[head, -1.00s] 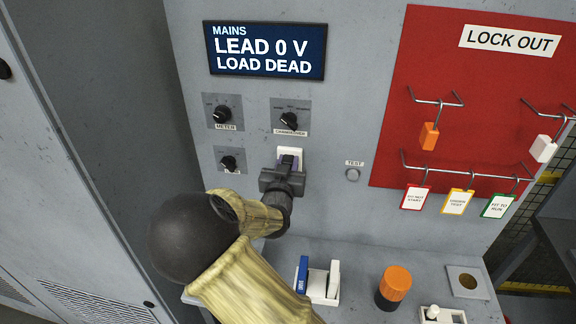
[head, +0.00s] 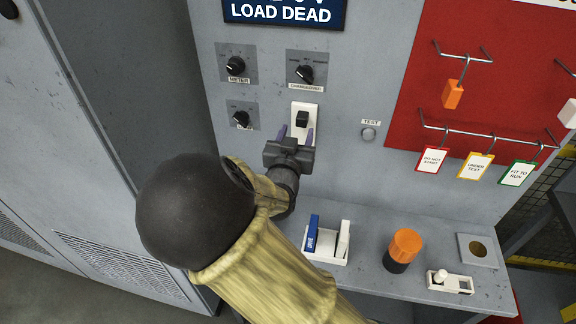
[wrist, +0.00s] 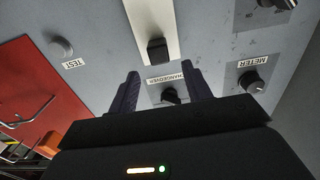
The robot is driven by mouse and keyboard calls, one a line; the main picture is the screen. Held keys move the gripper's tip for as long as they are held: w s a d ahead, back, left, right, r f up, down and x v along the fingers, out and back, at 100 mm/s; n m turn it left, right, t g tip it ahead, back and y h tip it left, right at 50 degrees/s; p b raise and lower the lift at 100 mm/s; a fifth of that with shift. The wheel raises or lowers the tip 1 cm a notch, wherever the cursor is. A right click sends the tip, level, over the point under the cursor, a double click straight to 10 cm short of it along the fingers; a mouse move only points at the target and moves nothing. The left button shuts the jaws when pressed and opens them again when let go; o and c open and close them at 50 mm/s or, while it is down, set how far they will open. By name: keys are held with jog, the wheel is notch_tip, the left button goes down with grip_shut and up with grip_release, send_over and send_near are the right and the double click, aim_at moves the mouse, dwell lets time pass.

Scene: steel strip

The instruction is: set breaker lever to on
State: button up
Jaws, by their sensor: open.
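The breaker lever is a black block (head: 302,118) on an upright white plate (head: 313,112) in the grey panel. It sits toward the plate's upper end. In the wrist view, which is turned upside down, the lever (wrist: 157,50) shows near the end of the white plate (wrist: 147,18). My gripper (head: 295,135) is in front of the lower part of the plate, just below the lever in the head view. Its fingers are apart and empty. In the wrist view the gripper (wrist: 161,76) shows nothing between its fingertips; the lever appears beyond them. Contact with the panel cannot be told.
Changeover (head: 304,72) and meter (head: 235,66) knobs are above. A test button (head: 368,134) is to the right. The red board (head: 410,110) carries hooks and tags. The shelf below holds a white holder (head: 326,258) and an orange-black cylinder (head: 403,250).

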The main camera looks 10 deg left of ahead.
jog(key=s+b, duration=0.1)
jog(key=s, duration=0.9)
jog(key=shift+a+b, duration=0.3)
jog(key=shift+a, duration=0.05)
jog(key=w+d+f+g+y, duration=0.1)
jog(key=w+d+f+g, duration=0.1)
jog(key=d+f+g, duration=0.7)
jog(key=s+d+f+g, duration=0.1)
jog(key=s+d+g, duration=0.5)
jog(key=s+d, duration=0.6)
jog(key=shift+s+d+f+n, duration=0.25)
jog(key=shift+d+n, duration=0.15)
jog(key=shift+d, duration=0.55)
jog(key=shift+c, duration=0.2)
dwell(2.9)
